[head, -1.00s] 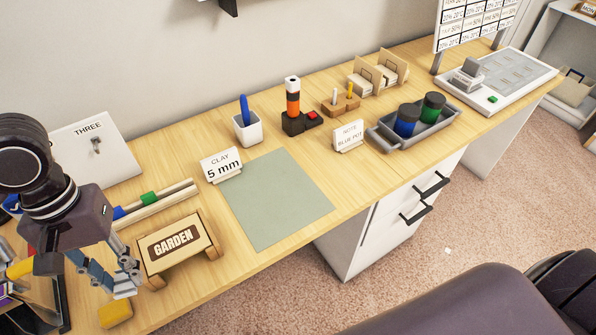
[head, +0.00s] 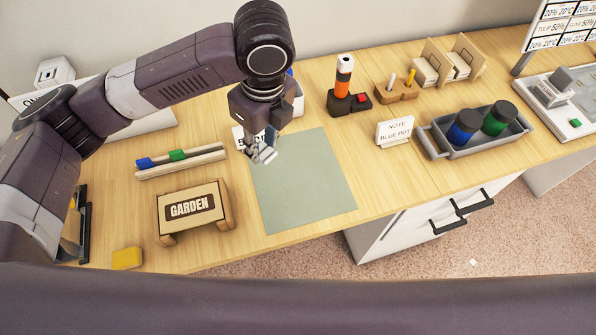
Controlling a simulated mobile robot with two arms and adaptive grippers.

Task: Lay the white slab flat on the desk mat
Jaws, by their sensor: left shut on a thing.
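My left gripper (head: 263,153) hangs pointing down over the left edge of the grey-green desk mat (head: 305,185). It is shut on a small pale piece, which I take for the white slab; the fingers hide most of it, so its tilt is unclear. It looks a little above the mat, but I cannot tell the gap. The mat lies flat and bare on the wooden desk (head: 330,120). The clay "5 mm" card (head: 238,137) stands at the mat's back left corner, partly hidden behind the gripper. My right gripper is not in view.
A GARDEN box (head: 192,208) and a rail with blue and green blocks (head: 180,160) stand left of the mat. A NOTE BLUE POT card (head: 394,131) and a grey tray (head: 470,148) with two pots stand right. The white cup (head: 298,100) is mostly behind my arm.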

